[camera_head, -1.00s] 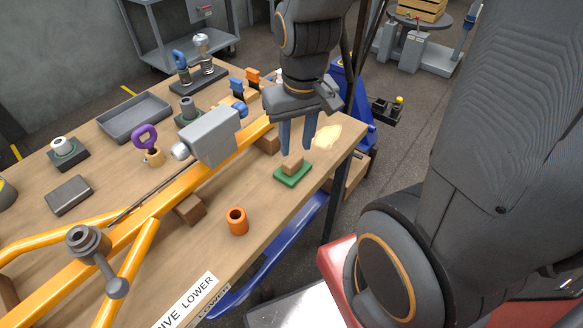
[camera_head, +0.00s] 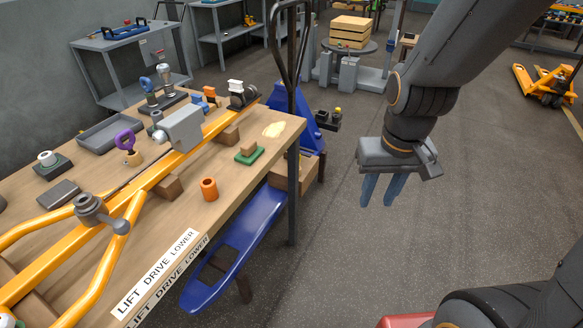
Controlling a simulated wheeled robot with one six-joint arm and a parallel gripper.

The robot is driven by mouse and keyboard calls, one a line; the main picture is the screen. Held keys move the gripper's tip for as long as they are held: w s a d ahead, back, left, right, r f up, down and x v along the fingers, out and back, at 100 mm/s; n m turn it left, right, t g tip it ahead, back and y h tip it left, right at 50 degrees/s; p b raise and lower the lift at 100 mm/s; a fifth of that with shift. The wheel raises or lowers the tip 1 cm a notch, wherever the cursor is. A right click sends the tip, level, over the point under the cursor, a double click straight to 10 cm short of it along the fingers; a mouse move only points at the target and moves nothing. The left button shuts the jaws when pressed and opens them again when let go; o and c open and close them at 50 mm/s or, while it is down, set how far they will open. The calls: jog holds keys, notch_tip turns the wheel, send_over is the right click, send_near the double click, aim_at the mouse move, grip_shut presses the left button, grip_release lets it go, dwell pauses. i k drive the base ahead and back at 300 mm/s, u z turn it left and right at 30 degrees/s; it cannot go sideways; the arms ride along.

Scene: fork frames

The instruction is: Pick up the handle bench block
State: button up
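Several wooden blocks show on the bench, and I cannot tell which is the handle bench block. A small brown block (camera_head: 249,147) sits on a green pad (camera_head: 245,158) near the bench's right end. Another brown block (camera_head: 169,187) sits under the yellow handle frame (camera_head: 150,178), and a further one (camera_head: 228,136) is under its far end. My gripper (camera_head: 382,192) points down over the open floor, right of the bench and well apart from all the blocks. Its two blue fingers are apart with nothing between them.
An orange cylinder (camera_head: 209,189) stands on the bench (camera_head: 232,185) near its front edge. A grey motor unit (camera_head: 181,128) rests on the frame. A blue pallet jack (camera_head: 240,245) is beside and below the bench. The floor below my gripper is clear.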

aim_at(250, 152)
jog(key=u, duration=0.7)
jog(key=i, duration=0.7)
jog(key=u, duration=0.65)
